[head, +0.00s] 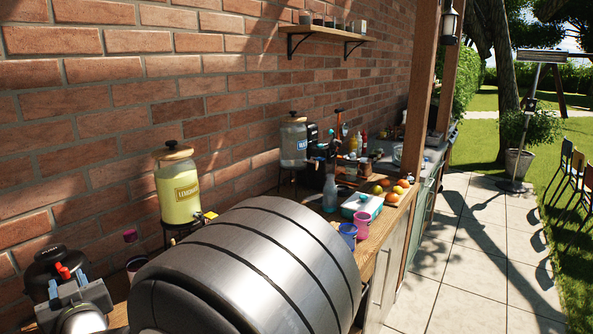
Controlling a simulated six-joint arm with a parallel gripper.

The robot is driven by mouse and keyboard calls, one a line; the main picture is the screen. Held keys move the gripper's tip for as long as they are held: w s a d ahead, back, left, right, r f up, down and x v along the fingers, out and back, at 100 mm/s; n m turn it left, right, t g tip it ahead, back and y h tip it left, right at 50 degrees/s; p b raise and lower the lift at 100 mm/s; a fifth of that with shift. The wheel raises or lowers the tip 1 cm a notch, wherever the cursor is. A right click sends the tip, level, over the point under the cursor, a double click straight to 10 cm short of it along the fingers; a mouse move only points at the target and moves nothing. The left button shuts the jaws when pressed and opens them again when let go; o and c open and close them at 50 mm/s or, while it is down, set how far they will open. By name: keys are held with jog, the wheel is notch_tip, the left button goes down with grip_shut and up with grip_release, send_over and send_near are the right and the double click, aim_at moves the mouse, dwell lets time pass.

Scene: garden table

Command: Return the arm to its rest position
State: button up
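My gripper (68,285) shows at the lower left, low in the head view. It has a grey body and two blue-tipped fingers that stand apart. My large silver arm link with black rings fills the lower middle and hides much of the near counter.
A yellow lemonade dispenser (178,190) stands by the brick wall, with a clear water dispenser (293,145) farther along. Blue (348,232) and pink (361,223) cups, a teal-and-white box (362,205), a bottle (330,193) and several fruits crowd the counter. The paving right is open.

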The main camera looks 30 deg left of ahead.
aim_at(66, 272)
jog(key=a, duration=0.2)
jog(key=w+a, duration=0.1)
jog(key=a, duration=0.2)
jog(key=shift+a, duration=0.15)
jog(key=shift+w+r+n+g, duration=0.1)
jog(key=shift+n+g, duration=0.2)
jog(key=shift+w+n+g, duration=0.15)
jog(key=shift+n+g, duration=0.25)
jog(key=shift+g, duration=0.4)
jog(key=shift+w+n+g, duration=0.2)
jog(key=shift+n+g, duration=0.55)
jog(key=shift+g, duration=0.35)
jog(key=shift+w+n+g, duration=0.2)
jog(key=shift+n+g, duration=0.55)
jog(key=shift+g, duration=0.35)
jog(key=shift+s+m+t, duration=0.25)
jog(key=shift+m+t, duration=0.35)
jog(key=shift+t, duration=0.35)
jog(key=shift+s+m+t, duration=0.2)
jog(key=shift+m+t, duration=0.4)
jog(key=shift+t, duration=0.35)
jog(key=shift+s+m+t, duration=0.1)
jog(key=shift+m+t, duration=0.5)
jog(key=shift+t, duration=0.1)
